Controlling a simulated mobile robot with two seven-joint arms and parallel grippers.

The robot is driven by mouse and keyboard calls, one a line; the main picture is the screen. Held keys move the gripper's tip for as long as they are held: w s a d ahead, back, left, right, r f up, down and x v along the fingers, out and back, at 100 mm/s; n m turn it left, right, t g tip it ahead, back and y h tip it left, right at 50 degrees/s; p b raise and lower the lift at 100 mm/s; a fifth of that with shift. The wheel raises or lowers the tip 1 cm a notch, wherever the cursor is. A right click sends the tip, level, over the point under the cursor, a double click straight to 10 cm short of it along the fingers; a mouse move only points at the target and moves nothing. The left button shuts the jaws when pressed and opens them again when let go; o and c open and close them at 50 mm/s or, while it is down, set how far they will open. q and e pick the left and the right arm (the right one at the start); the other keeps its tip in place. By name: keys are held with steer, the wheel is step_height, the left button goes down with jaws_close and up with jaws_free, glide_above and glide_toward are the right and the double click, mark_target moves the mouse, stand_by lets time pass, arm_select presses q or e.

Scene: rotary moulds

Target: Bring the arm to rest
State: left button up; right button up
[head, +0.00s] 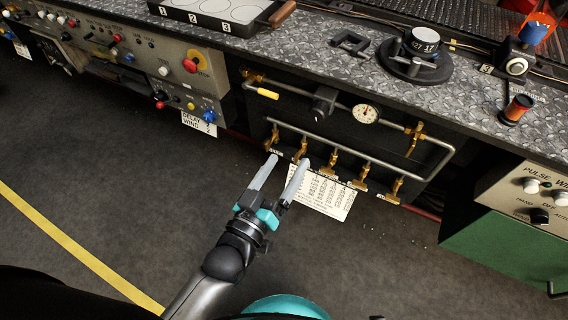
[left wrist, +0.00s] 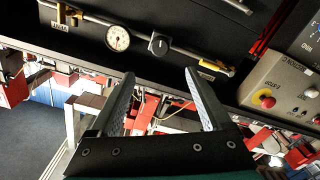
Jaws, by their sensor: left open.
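My left gripper (head: 283,180) is open and empty, with its two grey fingers apart. In the head view its arm comes up from the bottom, and the fingertips lie in front of the lower pipe manifold, near the brass valves (head: 300,149) at its left end. In the left wrist view the two fingers (left wrist: 161,85) point up toward the dark panel with a gauge (left wrist: 117,38) and a black knob (left wrist: 158,44). I cannot tell how far the fingertips are from the valves. My right gripper is not in view.
The pipe panel carries a gauge (head: 365,114) and a yellow-handled valve (head: 267,93). A printed sheet (head: 320,193) is close to the fingers. A metal bench top (head: 340,70) runs above. A control panel (head: 150,60) stands left, a green cabinet (head: 500,250) right. The dark floor is open.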

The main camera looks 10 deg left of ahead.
arm_select(q)
steer(key=s+a+f+m+g+y, duration=0.1)
steer(key=s+a+f+g, duration=0.2)
steer(key=f, duration=0.5)
steer(key=s+a+f+m+g+y+p, duration=0.1)
steer(key=s+a+f+g, duration=0.1)
steer(key=f, duration=0.7)
steer(key=s+a+f+g+y, duration=0.1)
steer(key=s+a+f+g, duration=0.2)
steer(key=f, duration=0.5)
steer(key=s+a+f+g+y, duration=0.1)
steer(key=s+a+f+g, duration=0.1)
steer(key=s, duration=0.4)
steer(key=s+a+f+m+g+y, duration=0.1)
steer(key=s+a+f+g, duration=0.1)
steer(key=s+a+f, duration=0.2)
steer(key=s+a+f+g+y, duration=0.1)
steer(key=s+a+f+g, duration=0.1)
steer(key=s+f, duration=0.5)
steer(key=shift+s+a+m+g+p, duration=0.4)
steer(key=shift+s+a+p, duration=0.1)
steer(key=shift+a, duration=0.4)
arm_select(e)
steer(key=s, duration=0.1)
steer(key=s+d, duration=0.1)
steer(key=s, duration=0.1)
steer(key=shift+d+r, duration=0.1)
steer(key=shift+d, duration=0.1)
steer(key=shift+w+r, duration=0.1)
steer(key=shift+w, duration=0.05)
